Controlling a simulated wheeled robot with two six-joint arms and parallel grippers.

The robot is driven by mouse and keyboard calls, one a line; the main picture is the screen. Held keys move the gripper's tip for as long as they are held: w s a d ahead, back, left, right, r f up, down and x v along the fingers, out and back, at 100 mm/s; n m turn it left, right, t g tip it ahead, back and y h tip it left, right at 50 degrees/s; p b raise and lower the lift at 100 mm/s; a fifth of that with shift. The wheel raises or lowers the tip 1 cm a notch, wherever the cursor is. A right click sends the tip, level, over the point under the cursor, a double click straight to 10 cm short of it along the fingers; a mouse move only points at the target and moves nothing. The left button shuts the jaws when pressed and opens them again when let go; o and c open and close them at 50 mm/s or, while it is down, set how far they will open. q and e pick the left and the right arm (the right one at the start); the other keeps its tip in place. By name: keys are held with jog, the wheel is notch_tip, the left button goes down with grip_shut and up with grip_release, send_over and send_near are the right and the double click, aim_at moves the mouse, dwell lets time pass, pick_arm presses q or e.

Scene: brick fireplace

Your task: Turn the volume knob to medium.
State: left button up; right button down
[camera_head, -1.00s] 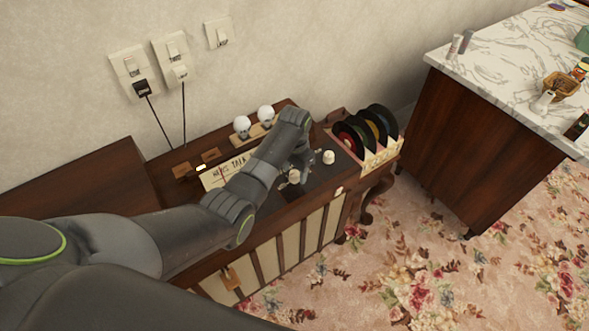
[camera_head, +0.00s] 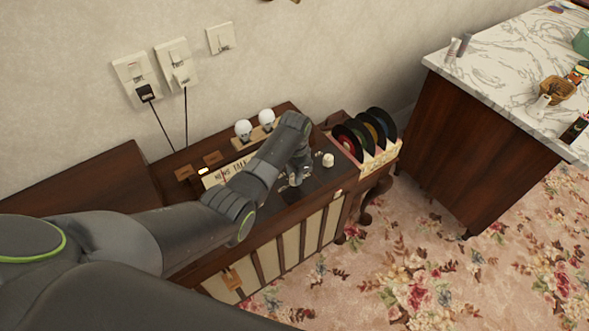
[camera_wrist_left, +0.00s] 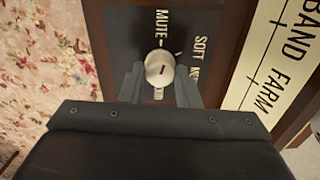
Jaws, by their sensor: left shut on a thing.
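The cream volume knob (camera_wrist_left: 160,68) sits on a dark panel in the left wrist view. MUTE and SOFT labels are readable around it; further labels are partly hidden by my gripper. A small dark mark shows on the knob's face, but I cannot tell exactly which label it points to. My left gripper (camera_wrist_left: 159,88) is shut on the knob, one finger on each side. In the head view my left gripper (camera_head: 296,181) reaches down to the top of the wooden radio cabinet (camera_head: 262,256), and the arm hides much of the panel. My right gripper is out of view.
A second cream knob (camera_head: 328,159) stands right of my gripper. Records (camera_head: 366,135) stand in a rack at the cabinet's right end. Two white bulbs (camera_head: 254,124) are behind the arm. A marble-topped counter (camera_head: 505,60) is at right, with open carpet in front.

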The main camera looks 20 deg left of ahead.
pick_arm(q)
jog(key=m+p, duration=0.1)
jog(key=m, duration=0.1)
jog(key=shift+r+m, duration=0.15)
jog(key=shift+m, duration=0.25)
jog(key=m+p, duration=0.1)
jog(key=m, duration=0.1)
jog(key=shift+m+p, duration=0.3)
jog(key=shift+m, duration=0.1)
jog(key=m, duration=0.2)
jog(key=shift+m+p, duration=0.3)
jog(key=shift+p, duration=0.1)
jog(key=m, duration=0.3)
jog(key=shift+m+p, duration=0.3)
jog(key=shift+p, duration=0.1)
jog(key=m, duration=0.4)
jog(key=shift+m+p, duration=0.3)
jog(key=shift+m, duration=2.1)
jog(key=o, duration=1)
